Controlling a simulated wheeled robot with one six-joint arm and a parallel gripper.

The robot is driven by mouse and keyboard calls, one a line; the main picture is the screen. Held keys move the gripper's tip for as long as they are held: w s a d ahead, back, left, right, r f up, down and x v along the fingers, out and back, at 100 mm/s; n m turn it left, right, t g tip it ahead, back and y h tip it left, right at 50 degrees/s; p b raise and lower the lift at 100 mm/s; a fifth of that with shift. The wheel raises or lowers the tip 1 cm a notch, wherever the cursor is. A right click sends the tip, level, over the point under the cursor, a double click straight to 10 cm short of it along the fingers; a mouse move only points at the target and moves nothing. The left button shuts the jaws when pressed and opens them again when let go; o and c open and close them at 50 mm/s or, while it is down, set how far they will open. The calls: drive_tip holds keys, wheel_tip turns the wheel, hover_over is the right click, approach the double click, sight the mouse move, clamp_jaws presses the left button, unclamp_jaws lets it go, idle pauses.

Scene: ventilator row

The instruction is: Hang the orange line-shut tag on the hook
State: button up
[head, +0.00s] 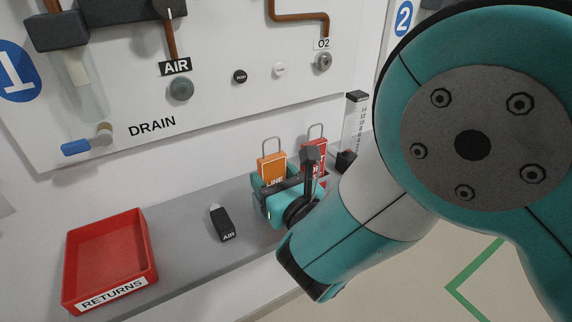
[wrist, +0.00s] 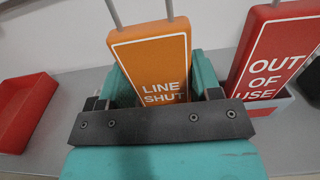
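The orange LINE SHUT tag (head: 272,168) stands upright with its grey shackle at the top. In the wrist view the orange tag (wrist: 154,62) is between the two teal fingers of my gripper (wrist: 163,92). No clear gap shows beside it, but its body hides part of the fingers, so I cannot tell whether they grip it. In the head view my gripper (head: 278,190) is around the tag's lower part, close above the shelf. The tag's lower end is hidden. No hook can be made out clearly.
A red OUT OF USE tag (wrist: 273,55) stands close on the right in a grey holder (wrist: 277,118). A red RETURNS tray (head: 110,262) and a dark AIR block (head: 222,224) are on the shelf (head: 180,235). The wall panel (head: 215,115) carries pipes, knobs and a DRAIN fitting.

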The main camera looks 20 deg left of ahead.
sight(274, 158)
drive_tip(key=shift+r+p, duration=2.65)
drive_tip(key=shift+p, duration=0.2)
drive_tip(key=shift+f, duration=0.1)
drive_tip(key=shift+s+d+b, duration=0.15)
drive_tip(key=shift+b, duration=0.3)
drive_tip(key=shift+b+v, duration=1.1)
drive_tip(key=shift+b, duration=0.45)
drive_tip(key=b+v, duration=0.5)
